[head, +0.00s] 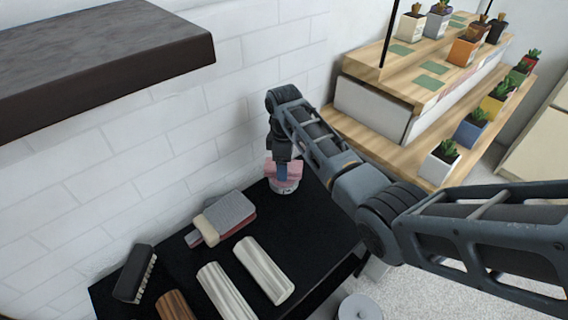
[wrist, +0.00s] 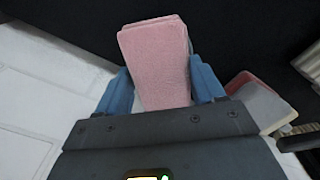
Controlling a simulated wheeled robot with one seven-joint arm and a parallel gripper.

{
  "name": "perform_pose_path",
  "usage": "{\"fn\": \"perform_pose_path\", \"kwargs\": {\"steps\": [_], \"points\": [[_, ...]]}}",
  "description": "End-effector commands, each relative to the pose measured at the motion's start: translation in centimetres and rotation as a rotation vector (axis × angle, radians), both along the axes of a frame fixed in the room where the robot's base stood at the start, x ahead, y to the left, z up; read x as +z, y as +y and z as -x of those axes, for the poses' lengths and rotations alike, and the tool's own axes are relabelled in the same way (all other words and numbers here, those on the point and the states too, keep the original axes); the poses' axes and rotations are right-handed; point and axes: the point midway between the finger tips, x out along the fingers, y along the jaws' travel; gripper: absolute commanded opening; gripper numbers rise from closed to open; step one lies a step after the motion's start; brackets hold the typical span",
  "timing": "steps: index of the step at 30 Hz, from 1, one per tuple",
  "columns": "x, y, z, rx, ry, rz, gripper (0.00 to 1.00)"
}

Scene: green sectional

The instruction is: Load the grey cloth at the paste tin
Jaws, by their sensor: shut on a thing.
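My gripper (head: 282,172) is shut on a folded pink cloth (wrist: 156,60), gripped between its two blue fingers. The cloth also shows in the head view (head: 271,169). The paste tin (head: 286,187), small, round and pale, stands near the far end of the black table, directly under the cloth. I cannot tell whether cloth and tin touch. The tin's opening is hidden by the cloth and gripper. A grey cloth-like pad (head: 231,211) lies apart from my gripper, to the left of the tin, with a reddish layer under it.
On the black table (head: 311,220) lie two pale fluted pieces (head: 264,271) (head: 226,293), a brown piece (head: 174,306) and a dark brush (head: 134,273). White brick wall stands close behind. A dark shelf (head: 100,60) overhangs at upper left. A wooden plant stand (head: 400,150) is right.

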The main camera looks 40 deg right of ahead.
Motion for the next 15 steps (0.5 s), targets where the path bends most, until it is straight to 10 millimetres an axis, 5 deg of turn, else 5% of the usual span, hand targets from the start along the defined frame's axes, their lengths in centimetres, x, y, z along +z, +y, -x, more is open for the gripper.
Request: {"fn": "perform_pose_path", "kwargs": {"steps": [15], "points": [[4.2, 0.0, 0.0, 0.000, -0.001, 0.000, 0.44]]}}
